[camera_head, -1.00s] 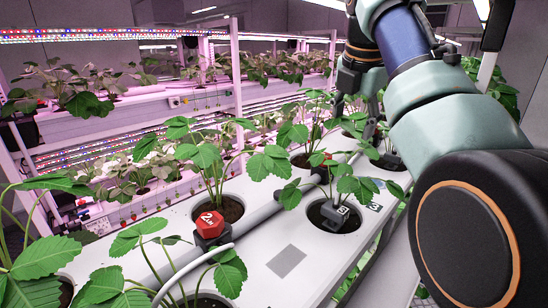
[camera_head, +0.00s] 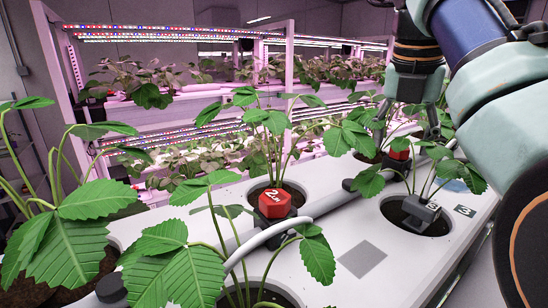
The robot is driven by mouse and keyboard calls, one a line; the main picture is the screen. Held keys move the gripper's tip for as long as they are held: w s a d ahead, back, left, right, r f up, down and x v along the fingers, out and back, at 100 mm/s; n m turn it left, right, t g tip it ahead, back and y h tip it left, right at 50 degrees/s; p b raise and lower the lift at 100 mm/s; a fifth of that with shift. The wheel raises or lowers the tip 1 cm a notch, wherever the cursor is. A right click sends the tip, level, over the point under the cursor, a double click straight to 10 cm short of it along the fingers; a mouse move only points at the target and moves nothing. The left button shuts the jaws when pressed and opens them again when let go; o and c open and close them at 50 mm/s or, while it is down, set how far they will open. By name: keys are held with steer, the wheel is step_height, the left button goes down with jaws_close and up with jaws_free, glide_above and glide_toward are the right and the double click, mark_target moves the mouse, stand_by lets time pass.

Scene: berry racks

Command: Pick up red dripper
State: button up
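A red dripper (camera_head: 275,202) with a white "2" on top sits on a dark base at the front edge of a planting hole, near the middle of the view. A second red dripper (camera_head: 399,148) shows farther back on the right, partly hidden by leaves. My gripper (camera_head: 411,125) hangs at the upper right, pointing down, just above and beside this farther red dripper. Its fingers stand apart, with nothing seen between them; leaves partly cover the tips.
The white planter (camera_head: 310,255) carries leafy strawberry plants and a grey pipe (camera_head: 335,195). A grey dripper (camera_head: 421,209) sits in the right hole. Large leaves (camera_head: 165,260) fill the lower left. Lit racks (camera_head: 190,100) stand behind. A grey square (camera_head: 362,258) marks a bare stretch.

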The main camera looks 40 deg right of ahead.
mark_target(400, 147)
steer(key=shift+d+f, duration=0.15)
steer(key=shift+f, duration=0.5)
steer(key=shift+r, duration=0.2)
steer(key=c, duration=0.8)
steer(key=shift+c, duration=0.2)
steer(key=shift+r, duration=0.1)
step_height(400, 147, up, 10)
steer(key=p, duration=1)
